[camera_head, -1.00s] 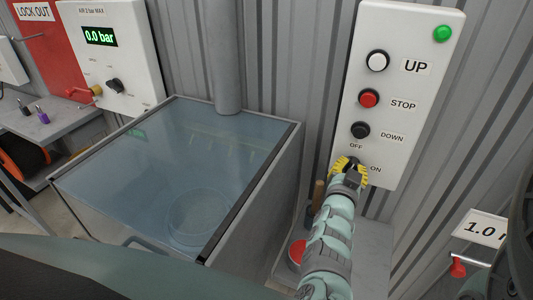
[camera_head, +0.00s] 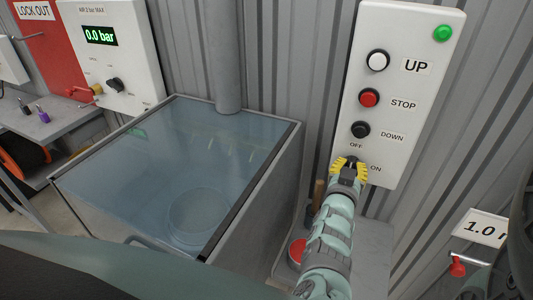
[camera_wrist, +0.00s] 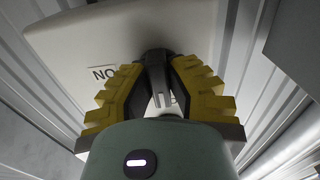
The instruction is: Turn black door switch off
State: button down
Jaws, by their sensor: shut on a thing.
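The black door switch (camera_head: 351,161) is a rotary knob at the bottom of the white control panel (camera_head: 410,75), between the OFF and ON labels. My gripper (camera_head: 349,165) is at the panel with its yellow ridged fingers on either side of the knob. In the wrist view my gripper (camera_wrist: 158,78) is shut on the black knob (camera_wrist: 158,65), which shows a pale line. The ON label (camera_wrist: 103,73) appears upside down left of the knob. The fingers hide part of the knob, so its exact setting cannot be told.
Above the switch are the black DOWN button (camera_head: 360,130), red STOP button (camera_head: 369,98), white UP button (camera_head: 377,61) and a green lamp (camera_head: 442,33). A glass-topped cabinet (camera_head: 285,170) stands left. A red-topped object (camera_head: 297,252) is below, beside my arm.

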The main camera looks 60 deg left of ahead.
jog(key=c, duration=0.9)
grip_release()
jog(key=shift+c, duration=0.2)
jog(key=v, duration=1.2)
